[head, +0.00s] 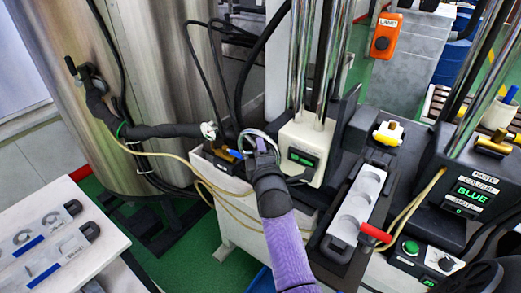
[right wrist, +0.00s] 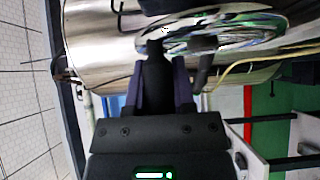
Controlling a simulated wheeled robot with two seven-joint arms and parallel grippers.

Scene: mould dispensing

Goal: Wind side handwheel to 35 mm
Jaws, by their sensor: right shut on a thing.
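The side handwheel (head: 256,135) shows in the head view as a bright ring, left of a white block with a small green-lit display (head: 303,157). Its digits are too small to read. My right gripper (head: 265,154) is at the wheel and partly covers it. In the right wrist view, the shiny wheel rim (right wrist: 235,33) lies across the top. My right gripper (right wrist: 160,80) is shut on the wheel's black handle (right wrist: 156,72), which stands between its two purplish fingers. My left gripper is not in view.
A steel tank (head: 165,85) with a black hose (head: 165,131) stands behind and left. Yellow tubing (head: 165,154) hangs near the wheel. A grey mould (head: 357,207) with round hollows lies at right, by a red-handled lever (head: 376,233). A white table (head: 50,240) is at lower left.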

